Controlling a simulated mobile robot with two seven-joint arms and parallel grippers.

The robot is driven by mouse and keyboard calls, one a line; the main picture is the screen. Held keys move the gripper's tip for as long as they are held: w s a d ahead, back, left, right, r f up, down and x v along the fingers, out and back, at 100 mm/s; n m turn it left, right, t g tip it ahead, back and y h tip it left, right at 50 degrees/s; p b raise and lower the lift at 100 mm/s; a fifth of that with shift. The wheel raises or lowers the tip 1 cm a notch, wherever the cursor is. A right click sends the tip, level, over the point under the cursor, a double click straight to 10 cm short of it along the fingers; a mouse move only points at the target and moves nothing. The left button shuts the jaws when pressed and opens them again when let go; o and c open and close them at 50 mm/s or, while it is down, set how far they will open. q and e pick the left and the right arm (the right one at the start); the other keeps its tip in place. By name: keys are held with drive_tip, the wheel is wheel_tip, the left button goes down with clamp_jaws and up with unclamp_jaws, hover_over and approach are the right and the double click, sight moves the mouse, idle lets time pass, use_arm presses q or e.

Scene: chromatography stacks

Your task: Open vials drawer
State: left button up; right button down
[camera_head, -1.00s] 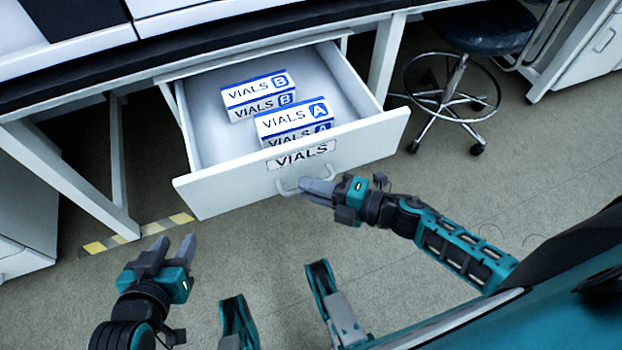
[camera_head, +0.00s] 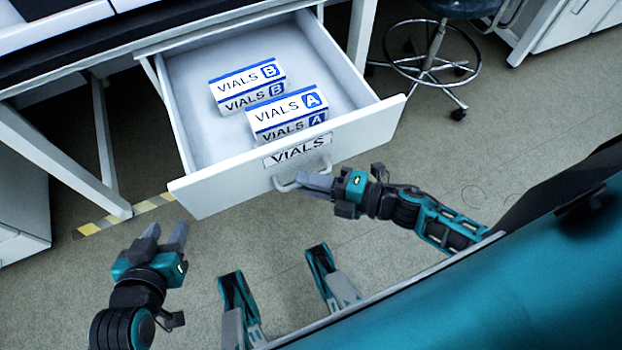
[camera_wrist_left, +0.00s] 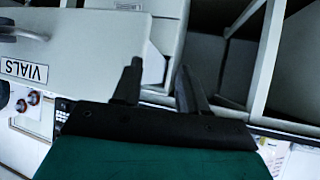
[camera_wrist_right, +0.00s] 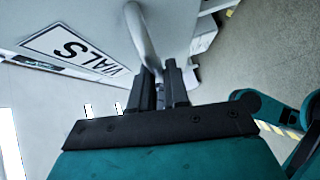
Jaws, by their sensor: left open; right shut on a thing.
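The white vials drawer (camera_head: 225,187) is pulled well out from under the bench, with a VIALS label on its front. Its curved handle (camera_head: 286,184) sits below the label. My right gripper (camera_head: 318,183) is shut on the handle; the right wrist view also shows the handle (camera_wrist_right: 143,38) running between the fingers. Two boxes lie inside the drawer: a VIALS B box (camera_head: 247,85) behind and a VIALS A box (camera_head: 287,113) nearer the front. My left gripper (camera_head: 165,238) is open and empty, below and left of the drawer front.
The bench (camera_head: 130,50) with its dark top edge runs above the drawer, with white legs on both sides. A wheeled stool (camera_head: 432,62) stands at the back right. Yellow-striped floor tape (camera_head: 122,215) lies at the left. The floor in front is mostly clear.

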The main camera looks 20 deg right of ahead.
drive_tip(key=c, duration=1.2)
unclamp_jaws()
drive_tip(key=p+v, duration=0.1)
drive_tip(key=v, duration=1.2)
drive_tip(key=shift+p, duration=0.35)
